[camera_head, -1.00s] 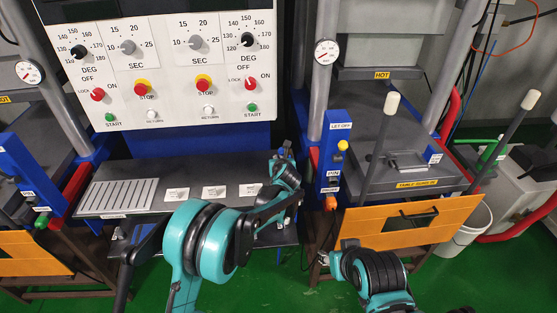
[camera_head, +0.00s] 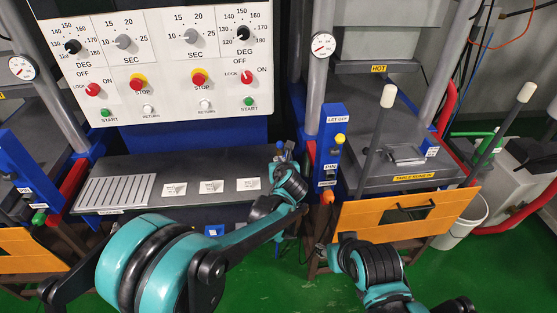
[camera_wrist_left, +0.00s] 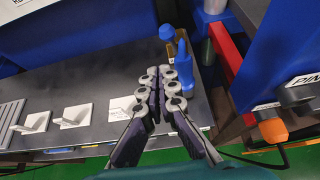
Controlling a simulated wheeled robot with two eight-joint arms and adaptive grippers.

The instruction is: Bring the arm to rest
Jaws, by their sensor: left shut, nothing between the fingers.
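My left arm reaches from the lower left, bends, and ends at the right end of the dark shelf (camera_head: 140,165) below the control panel. My left gripper (camera_head: 283,156) is small and partly hidden by its own wrist in the head view. In the left wrist view the left gripper (camera_wrist_left: 166,78) is shut, its fingers together with nothing between them. A blue upright object (camera_wrist_left: 185,72) stands just beyond and right of the fingertips; I cannot tell whether they touch. My right arm's teal and black links show at the lower right, but its gripper is not in view.
The control panel (camera_head: 160,110) has dials and buttons. White cards (camera_head: 212,187) and a slotted plate (camera_head: 115,191) lie on the shelf. Right of it stand a blue switch post (camera_head: 331,150) and a press with an orange front plate (camera_head: 400,219). Green floor is open below.

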